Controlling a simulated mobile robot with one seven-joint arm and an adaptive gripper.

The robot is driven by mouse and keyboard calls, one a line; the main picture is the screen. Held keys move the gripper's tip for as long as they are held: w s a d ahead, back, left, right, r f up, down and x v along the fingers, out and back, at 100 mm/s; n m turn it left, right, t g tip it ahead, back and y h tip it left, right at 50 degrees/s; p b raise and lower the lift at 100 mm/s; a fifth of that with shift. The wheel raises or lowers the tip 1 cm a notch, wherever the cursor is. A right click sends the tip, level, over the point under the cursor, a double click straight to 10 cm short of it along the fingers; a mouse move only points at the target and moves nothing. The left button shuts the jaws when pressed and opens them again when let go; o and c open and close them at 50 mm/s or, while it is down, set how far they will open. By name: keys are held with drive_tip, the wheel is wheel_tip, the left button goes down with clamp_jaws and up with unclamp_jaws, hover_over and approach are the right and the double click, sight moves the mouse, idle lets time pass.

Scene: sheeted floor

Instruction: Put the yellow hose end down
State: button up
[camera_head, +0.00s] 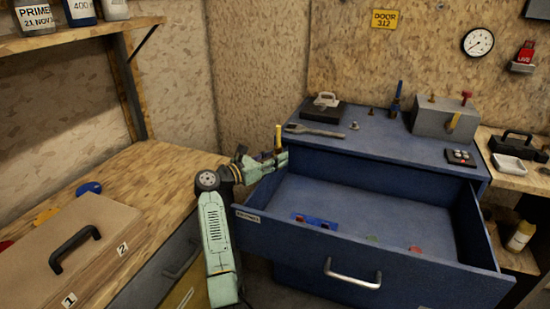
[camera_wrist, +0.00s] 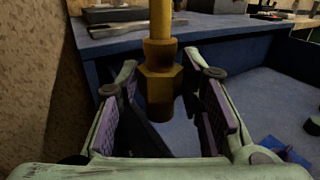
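The yellow hose end (camera_wrist: 160,85) stands upright between the fingertips of my gripper (camera_wrist: 160,80), its brass-coloured hex part between the purple pads. The fingers appear closed on it near their tips; the exact contact is hard to see. In the head view the yellow hose end (camera_head: 278,138) shows as a short upright piece at my gripper (camera_head: 277,158). My gripper is beside the blue cabinet's left front corner, above the left side of the open drawer (camera_head: 310,245). Its lower end hangs free of any surface in the wrist view.
The cabinet top (camera_head: 375,135) holds a wrench (camera_head: 314,130), a grey box (camera_head: 440,119) and a small button panel (camera_head: 460,157). The drawer holds a blue item (camera_head: 314,221) and small coloured pieces, with bare floor around them. A wooden bench (camera_head: 150,170) with a lidded case (camera_head: 75,250) stands left.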

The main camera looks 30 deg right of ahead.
drive_tip(key=o, duration=0.4)
drive_tip(key=shift+c, duration=0.2)
drive_tip(key=shift+r, duration=0.1)
